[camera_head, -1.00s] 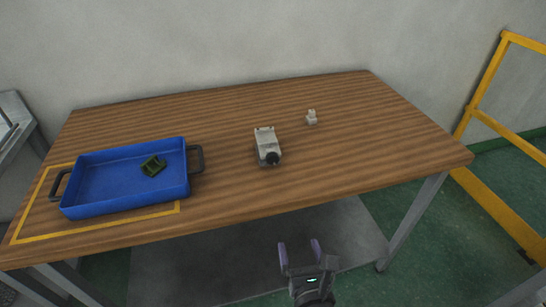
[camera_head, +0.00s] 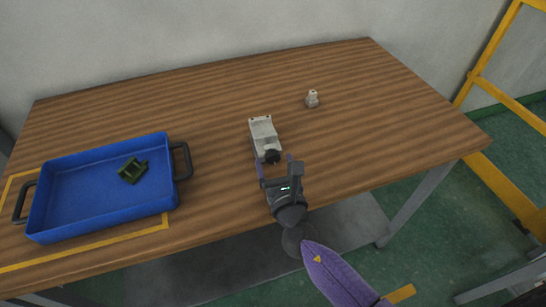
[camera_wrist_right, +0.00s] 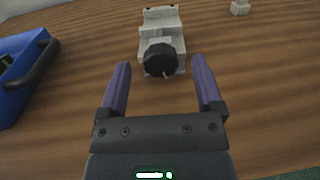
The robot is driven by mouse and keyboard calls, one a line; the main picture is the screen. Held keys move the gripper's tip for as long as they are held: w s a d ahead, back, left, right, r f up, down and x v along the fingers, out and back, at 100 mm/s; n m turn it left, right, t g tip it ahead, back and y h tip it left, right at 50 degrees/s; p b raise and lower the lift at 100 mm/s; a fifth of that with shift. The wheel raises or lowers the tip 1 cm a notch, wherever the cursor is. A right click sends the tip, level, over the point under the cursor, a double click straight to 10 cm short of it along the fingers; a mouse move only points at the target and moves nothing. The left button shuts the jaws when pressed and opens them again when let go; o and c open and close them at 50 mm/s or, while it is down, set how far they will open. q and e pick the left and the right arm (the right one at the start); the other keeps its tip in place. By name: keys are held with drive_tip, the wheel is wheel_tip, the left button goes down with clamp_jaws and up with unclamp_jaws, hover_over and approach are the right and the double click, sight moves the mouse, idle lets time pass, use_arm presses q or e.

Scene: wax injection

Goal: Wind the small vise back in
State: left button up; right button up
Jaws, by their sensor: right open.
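The small vise (camera_head: 263,133) is a pale grey block on the wooden table, with a round black knob (camera_head: 271,157) at its near end. In the right wrist view the vise (camera_wrist_right: 163,22) lies straight ahead, its black knob (camera_wrist_right: 160,60) facing me. My right gripper (camera_head: 275,166) is open at the near side of the vise. In the right wrist view its purple fingers (camera_wrist_right: 161,75) stand left and right of the knob's line, with nothing held. The fingertips appear just short of the knob; whether they touch it I cannot tell. My left gripper is not in view.
A blue tray (camera_head: 60,228) with black handles stands at the left inside a yellow outline, with a dark green part (camera_head: 132,170) in it. A small pale fitting (camera_head: 312,99) stands right of the vise. The wooden table (camera_head: 390,120) is clear at the right.

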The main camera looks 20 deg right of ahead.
drive_tip(key=shift+w, duration=0.9)
clamp_jaws()
